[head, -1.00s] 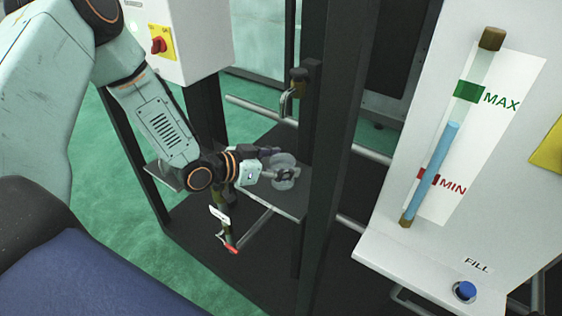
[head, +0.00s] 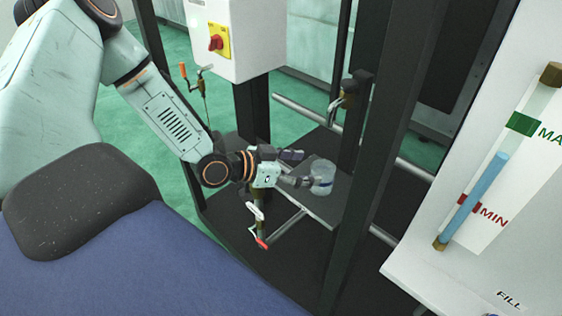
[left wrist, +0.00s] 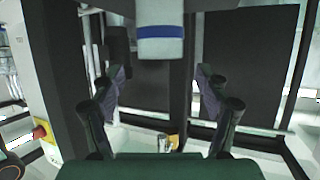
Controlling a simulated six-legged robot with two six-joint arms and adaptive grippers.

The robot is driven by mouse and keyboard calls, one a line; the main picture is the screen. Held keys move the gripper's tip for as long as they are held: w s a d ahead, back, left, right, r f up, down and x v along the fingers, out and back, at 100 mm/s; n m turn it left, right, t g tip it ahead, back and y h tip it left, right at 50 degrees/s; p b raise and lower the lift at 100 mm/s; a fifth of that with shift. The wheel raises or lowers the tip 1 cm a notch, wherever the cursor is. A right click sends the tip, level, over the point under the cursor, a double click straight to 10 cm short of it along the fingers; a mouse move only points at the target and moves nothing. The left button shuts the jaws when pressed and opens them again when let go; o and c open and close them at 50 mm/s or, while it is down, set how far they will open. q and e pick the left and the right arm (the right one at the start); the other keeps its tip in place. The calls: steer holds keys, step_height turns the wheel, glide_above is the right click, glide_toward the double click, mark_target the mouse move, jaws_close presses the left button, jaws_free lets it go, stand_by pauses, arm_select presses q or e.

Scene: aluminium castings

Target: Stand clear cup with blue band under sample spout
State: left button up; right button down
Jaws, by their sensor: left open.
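The clear cup (head: 322,177) with a blue band stands upright on a grey shelf plate (head: 325,211). Contact is not visible there. My right gripper is not in view.
Dark frame posts (head: 372,150) rise just right of the shelf. A red-handled valve (head: 259,228) is below my left wrist. A white box with a red switch (head: 216,43) is at upper left. A white level-gauge panel (head: 440,268) is at right.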

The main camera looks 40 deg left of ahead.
arm_select(q)
steer(key=p+v, duration=0.4)
steer(key=v, duration=0.2)
steer(key=shift+p, duration=0.4)
steer(key=shift+s, duration=0.1)
steer(key=s+d+f+n+g+y, duration=0.2)
steer(key=s+d+f+n+g, duration=0.2)
steer(key=s+d+f+g, duration=0.5)
steer(key=s+f+n+g+y, duration=0.1)
steer(key=s+f+y, duration=0.1)
steer(key=s, duration=0.6)
steer(key=s+f+n+g+y, duration=0.1)
steer(key=s+f+y, duration=0.1)
steer(key=s, duration=0.6)
steer(key=shift+s+f+g+y, duration=0.25)
steer(key=shift+s+g+y, duration=0.15)
steer(key=shift+a, duration=0.15)
